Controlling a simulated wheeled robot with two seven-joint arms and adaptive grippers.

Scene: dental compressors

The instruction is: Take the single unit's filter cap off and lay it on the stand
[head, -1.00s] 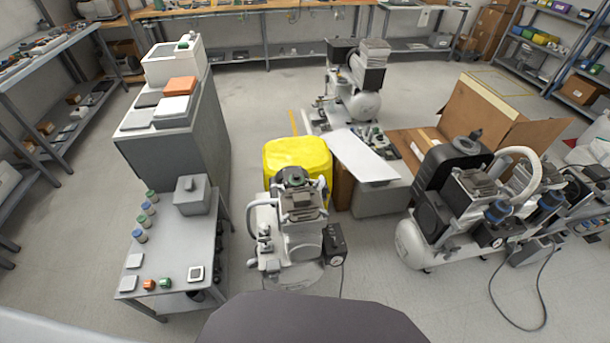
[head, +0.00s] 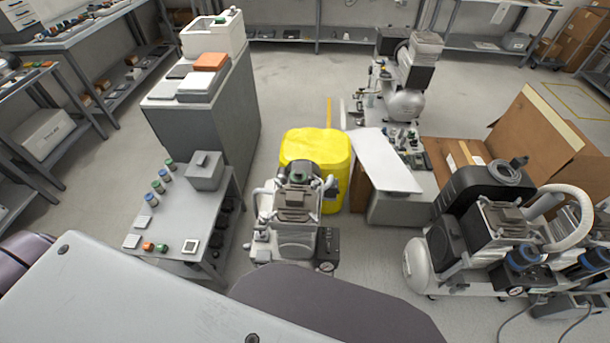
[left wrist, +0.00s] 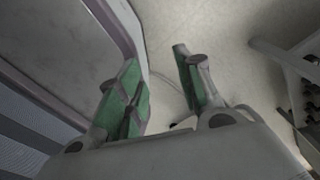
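The single unit (head: 295,215), a small grey compressor, stands upright on the floor near the middle of the head view. My right gripper is not in view.
A grey box (head: 204,171), several small bottles and small parts occupy the stand. A yellow covered object (head: 318,160) is right behind the unit. A larger twin compressor (head: 490,230) stands at right, beside an open cardboard box (head: 540,135). A tall grey cabinet (head: 215,120) rises behind the stand.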

